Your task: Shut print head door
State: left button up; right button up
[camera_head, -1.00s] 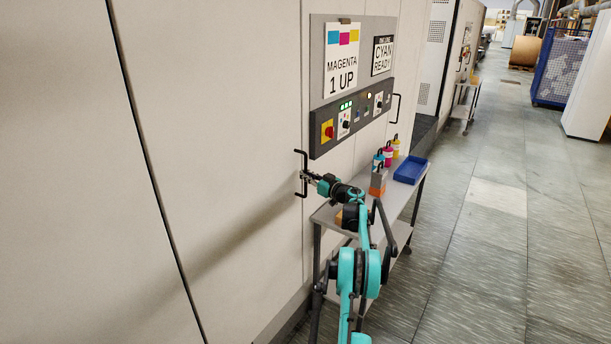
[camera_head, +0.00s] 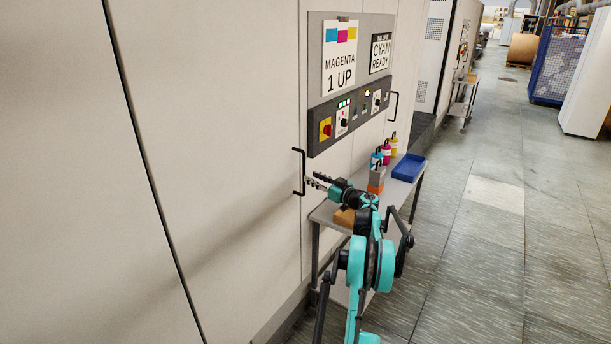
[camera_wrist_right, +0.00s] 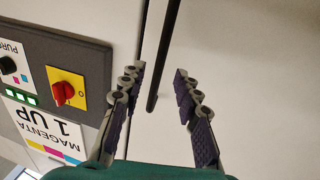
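The pale print head door (camera_head: 225,130) is the tall panel left of the control panel. It looks flush with the panels beside it. Its black bar handle (camera_head: 299,172) is near its right edge; the handle also shows in the wrist view (camera_wrist_right: 160,62). My right gripper (camera_head: 309,181) is open and empty, just right of the handle in the head view. In the wrist view, my right gripper (camera_wrist_right: 157,82) has its fingers spread, with the handle ahead between them, apart from both. A dark seam (camera_wrist_right: 143,40) runs beside the handle. My left gripper is out of view.
The control panel (camera_head: 330,132) with a red knob is right of the door. Below it, a grey cart (camera_head: 325,213) carries ink bottles (camera_head: 385,152), a blue tray (camera_head: 409,168) and an orange-and-grey block (camera_head: 376,180). The floor (camera_head: 480,240) to the right is clear.

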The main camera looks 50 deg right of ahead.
jog(key=s, duration=0.3)
jog(key=s+a, duration=0.1)
jog(key=s, duration=0.1)
jog(key=shift+d+f, duration=0.1)
dwell(0.5)
